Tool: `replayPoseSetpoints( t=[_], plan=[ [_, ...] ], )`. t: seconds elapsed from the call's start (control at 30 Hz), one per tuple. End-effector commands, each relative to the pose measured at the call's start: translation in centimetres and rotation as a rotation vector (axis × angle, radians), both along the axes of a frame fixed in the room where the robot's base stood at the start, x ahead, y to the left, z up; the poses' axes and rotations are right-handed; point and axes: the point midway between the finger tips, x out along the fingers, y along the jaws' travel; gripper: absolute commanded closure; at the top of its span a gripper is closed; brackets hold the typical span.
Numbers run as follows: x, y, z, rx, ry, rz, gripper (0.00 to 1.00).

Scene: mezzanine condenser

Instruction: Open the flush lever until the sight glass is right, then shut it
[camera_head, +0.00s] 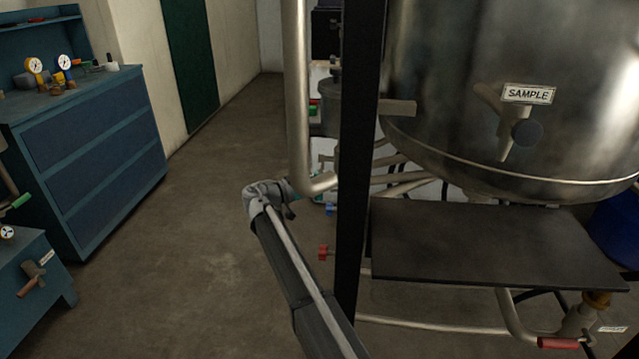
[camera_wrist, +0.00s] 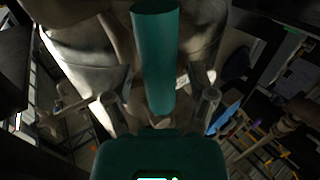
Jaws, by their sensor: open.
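A red-handled lever (camera_head: 558,342) sits under the steel vessel at lower right, near a small label too small to read. A smaller red handle (camera_head: 325,252) is left of the black post. I cannot make out a sight glass.
The steel vessel (camera_head: 440,70) has a SAMPLE label (camera_head: 528,94) and tap. A dark shelf (camera_head: 490,245) lies below it. The black post (camera_head: 362,150) and grey pipe (camera_head: 298,90) stand close to my arm. A blue cabinet (camera_head: 95,150) is left; floor between is clear.

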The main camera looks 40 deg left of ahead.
Motion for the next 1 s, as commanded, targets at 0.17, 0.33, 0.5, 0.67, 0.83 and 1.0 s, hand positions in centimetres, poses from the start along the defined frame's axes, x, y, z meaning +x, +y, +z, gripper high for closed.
replayPoseSetpoints(
  t=[0.17,0.33,0.5,0.67,0.83,1.0],
  plan=[
    [0.0,0.0,0.0,0.000,0.000,-0.001,0.50],
    [0.0,-0.1,0.0,0.000,0.000,-0.001,0.82],
    [0.1,-0.1,0.0,0.000,0.000,-0.002,1.00],
    [0.1,-0.1,0.0,-0.001,0.000,-0.002,1.00],
    [0.3,-0.5,0.1,-0.004,0.008,-0.007,1.00],
    [1.0,-1.4,0.1,-0.014,0.030,-0.020,1.00]
  ],
)
